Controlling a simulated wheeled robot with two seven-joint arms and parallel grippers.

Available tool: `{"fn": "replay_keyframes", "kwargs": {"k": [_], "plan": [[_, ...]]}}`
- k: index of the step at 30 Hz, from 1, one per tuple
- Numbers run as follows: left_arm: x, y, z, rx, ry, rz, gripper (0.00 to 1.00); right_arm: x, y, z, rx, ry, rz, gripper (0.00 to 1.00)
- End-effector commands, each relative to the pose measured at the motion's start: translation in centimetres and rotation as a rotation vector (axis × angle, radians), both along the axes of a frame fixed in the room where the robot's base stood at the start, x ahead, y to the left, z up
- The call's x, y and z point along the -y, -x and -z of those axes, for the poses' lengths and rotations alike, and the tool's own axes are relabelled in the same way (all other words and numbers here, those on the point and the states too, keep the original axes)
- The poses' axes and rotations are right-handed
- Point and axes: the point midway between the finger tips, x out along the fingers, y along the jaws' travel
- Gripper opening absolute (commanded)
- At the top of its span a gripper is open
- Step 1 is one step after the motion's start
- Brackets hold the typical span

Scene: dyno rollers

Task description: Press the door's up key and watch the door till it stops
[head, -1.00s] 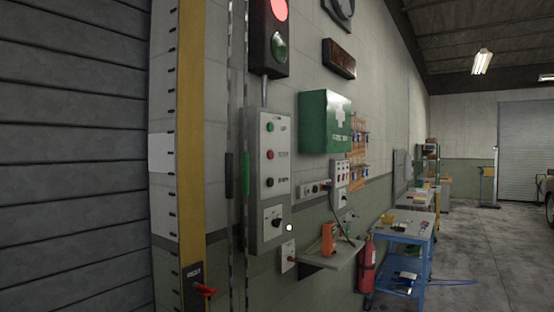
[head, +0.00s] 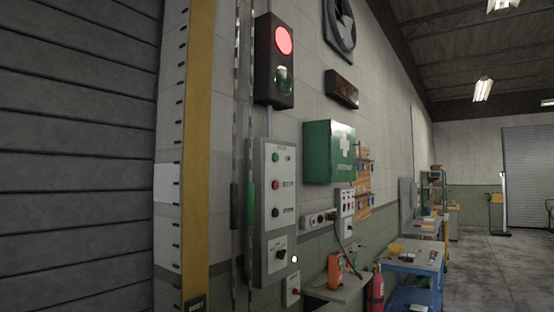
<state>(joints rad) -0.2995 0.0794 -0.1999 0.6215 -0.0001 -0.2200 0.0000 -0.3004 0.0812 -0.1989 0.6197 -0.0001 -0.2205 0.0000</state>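The door (head: 75,160) is a dark grey slatted shutter filling the left of the head view. Its slats run down to the bottom of the frame; its lower edge is out of view. A grey control box (head: 270,215) hangs on the wall right of the yellow door post. It carries a green key (head: 275,157) at the top, a red key (head: 276,185), a black key (head: 276,212) and a rotary switch (head: 280,254) below. The labels are too small to read. A signal lamp (head: 274,60) above it shows red lit. Neither of my grippers is in view.
A yellow post (head: 198,150) with black marks stands beside the door. A green first-aid box (head: 329,152), a small shelf with an orange device (head: 335,271), a red extinguisher (head: 375,290) and a blue cart (head: 412,265) line the wall. Open floor (head: 490,255) lies at the right.

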Motion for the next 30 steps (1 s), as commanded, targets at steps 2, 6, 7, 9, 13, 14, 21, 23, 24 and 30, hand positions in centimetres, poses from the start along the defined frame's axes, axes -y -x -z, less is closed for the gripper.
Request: {"fn": "replay_keyframes", "kwargs": {"k": [2,6,7,9,13,14,21,23,24,30], "plan": [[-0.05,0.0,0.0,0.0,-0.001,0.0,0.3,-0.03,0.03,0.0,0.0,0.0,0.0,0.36],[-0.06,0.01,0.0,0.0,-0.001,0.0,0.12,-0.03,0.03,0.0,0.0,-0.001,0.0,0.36],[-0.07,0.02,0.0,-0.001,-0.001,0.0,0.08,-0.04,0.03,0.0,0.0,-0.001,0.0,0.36],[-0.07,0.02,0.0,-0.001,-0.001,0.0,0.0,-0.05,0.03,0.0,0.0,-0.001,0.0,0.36],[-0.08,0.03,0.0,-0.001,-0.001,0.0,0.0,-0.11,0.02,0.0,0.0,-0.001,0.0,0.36],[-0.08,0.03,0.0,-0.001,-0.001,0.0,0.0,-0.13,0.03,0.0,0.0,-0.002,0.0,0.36],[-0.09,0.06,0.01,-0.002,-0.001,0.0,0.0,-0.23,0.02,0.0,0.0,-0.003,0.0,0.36],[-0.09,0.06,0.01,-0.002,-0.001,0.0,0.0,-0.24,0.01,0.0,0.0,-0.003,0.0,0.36],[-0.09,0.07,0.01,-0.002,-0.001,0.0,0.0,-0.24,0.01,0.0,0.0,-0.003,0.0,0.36],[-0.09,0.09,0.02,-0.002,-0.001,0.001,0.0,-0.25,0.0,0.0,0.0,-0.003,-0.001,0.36]]}}
